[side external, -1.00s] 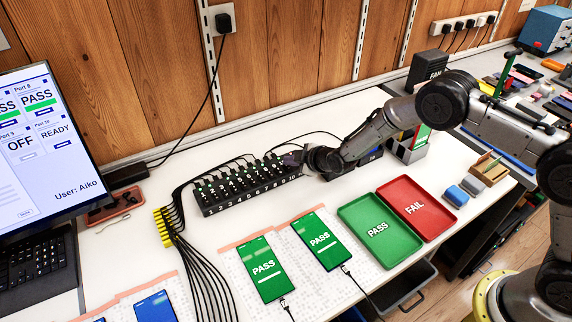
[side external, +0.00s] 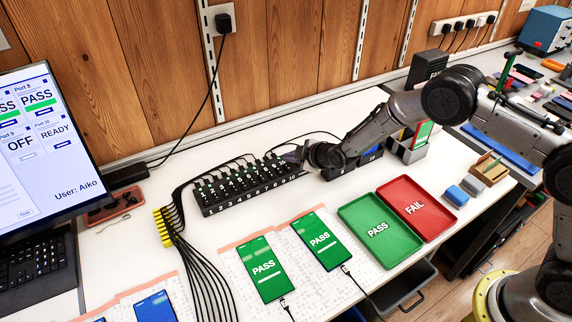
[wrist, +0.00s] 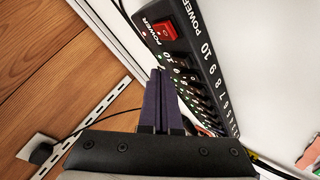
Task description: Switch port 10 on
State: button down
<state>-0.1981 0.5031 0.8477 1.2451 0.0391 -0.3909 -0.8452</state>
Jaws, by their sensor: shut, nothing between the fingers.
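The black port hub (side external: 215,208) lies on the white table, with numbered ports and switches along it and cables at its back edge. In the wrist view the hub (wrist: 190,22) shows its red power switch (wrist: 166,31) at the top, with the number 10 (wrist: 207,49) close below. My gripper (side external: 293,157) is at the hub's right end, by port 10. In the wrist view my gripper's dark purple fingers (wrist: 158,75) are shut and empty beside the port 10 switch. Contact cannot be told. The monitor (side external: 45,150) reads Port 9 OFF and Port 10 READY.
Two phones showing PASS (side external: 264,269) (side external: 320,240) lie in front of the hub. A green PASS tray (side external: 352,212) and a red FAIL tray (side external: 437,219) are to their right. Black cables (side external: 190,262) run left of the hub. The wood wall is behind.

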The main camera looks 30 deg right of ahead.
jog(key=shift+s+r, duration=0.2)
jog(key=shift+r, duration=1.05)
jog(key=shift+s+r, duration=0.15)
jog(key=shift+r, duration=1.1)
notch_tip(320, 180, up, 16)
jog(key=t, duration=0.2)
send_over(292, 169)
jog(key=w+d, duration=0.1)
jog(key=d, duration=0.2)
jog(key=s+d+r+m, duration=0.2)
jog(key=s+d+r, duration=0.1)
jog(key=s+r, duration=0.45)
jog(key=s+d+r+m, duration=0.1)
jog(key=s+d+r, duration=0.2)
jog(key=s+r, duration=0.45)
jog(key=s+d+r+m+g+h, duration=0.1)
jog(key=s+d+r+m, duration=0.15)
jog(key=s, duration=1.15)
jog(key=s+f+m+g, duration=0.6)
jog(key=s+f, duration=0.6)
jog(key=s, duration=0.4)
jog(key=shift+s+d+f+h, duration=0.2)
jog(key=shift+s+d+h, duration=0.05)
jog(key=shift+s+h, duration=0.15)
